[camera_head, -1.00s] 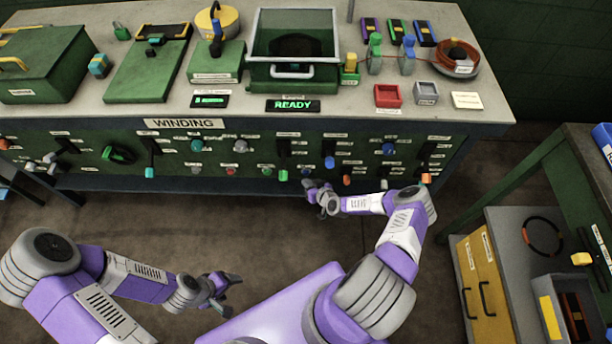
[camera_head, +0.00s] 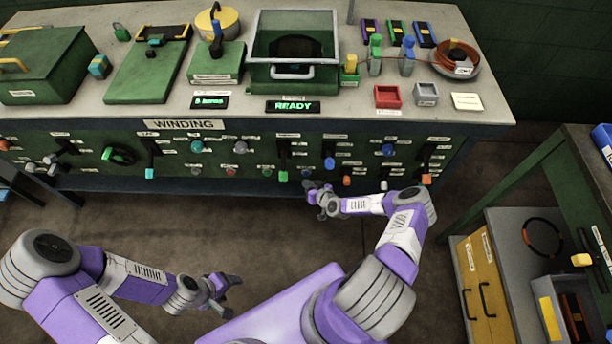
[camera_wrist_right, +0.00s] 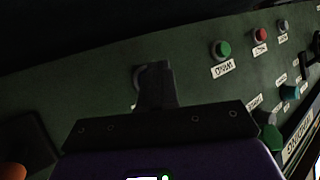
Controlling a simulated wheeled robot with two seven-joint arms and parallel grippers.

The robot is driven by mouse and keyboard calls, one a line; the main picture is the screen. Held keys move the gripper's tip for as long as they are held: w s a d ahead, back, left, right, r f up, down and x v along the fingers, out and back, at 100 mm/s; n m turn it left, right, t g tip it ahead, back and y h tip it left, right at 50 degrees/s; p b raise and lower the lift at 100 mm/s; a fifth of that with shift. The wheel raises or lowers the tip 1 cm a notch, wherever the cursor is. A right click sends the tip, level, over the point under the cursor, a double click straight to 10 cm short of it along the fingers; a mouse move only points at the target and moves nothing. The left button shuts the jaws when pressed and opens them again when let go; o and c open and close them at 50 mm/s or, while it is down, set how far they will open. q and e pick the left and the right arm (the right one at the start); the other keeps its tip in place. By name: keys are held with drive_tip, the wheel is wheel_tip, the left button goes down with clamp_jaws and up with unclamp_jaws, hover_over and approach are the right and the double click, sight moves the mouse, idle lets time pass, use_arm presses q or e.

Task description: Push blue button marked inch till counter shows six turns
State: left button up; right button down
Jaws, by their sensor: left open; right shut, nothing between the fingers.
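The green bench front carries two blue controls in the head view, a lower one (camera_head: 329,163) and one further right (camera_head: 388,149); their labels are too small to read. A small display (camera_head: 209,102) with green text, too blurred to read, sits on the bench edge. My right gripper (camera_head: 309,185) is shut and empty, up by the panel's lower edge, left of the lower blue control. In the right wrist view its fingers (camera_wrist_right: 154,87) cover most of a grey-collared control (camera_wrist_right: 138,77); its colour and any contact are hidden. My left gripper (camera_head: 220,290) is open over the floor.
A second display (camera_head: 292,106) reads READY. The floor before the bench is clear.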

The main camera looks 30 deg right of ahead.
idle(0.9)
drive_tip(key=shift+w+d+b, duration=0.2)
drive_tip(key=shift+w+b, duration=0.15)
drive_tip(key=shift+b, duration=0.1)
drive_tip(key=shift+w+d+b, duration=0.2)
drive_tip(key=shift+w+b, duration=0.1)
drive_tip(key=shift+b, duration=0.05)
idle(0.4)
drive_tip(key=shift+s+a, duration=0.1)
drive_tip(key=shift+s, duration=0.05)
drive_tip(key=shift+s+a+p, duration=0.3)
drive_tip(key=shift+s+p, duration=0.05)
drive_tip(key=shift+s, duration=0.15)
idle(0.3)
drive_tip(key=s+a, duration=0.1)
drive_tip(key=s+p, duration=0.1)
drive_tip(key=s, duration=0.1)
drive_tip(key=s+a+p, duration=0.1)
drive_tip(key=shift+s+a, duration=0.15)
drive_tip(key=shift+a, duration=0.15)
drive_tip(key=shift+a, duration=0.1)
idle(0.4)
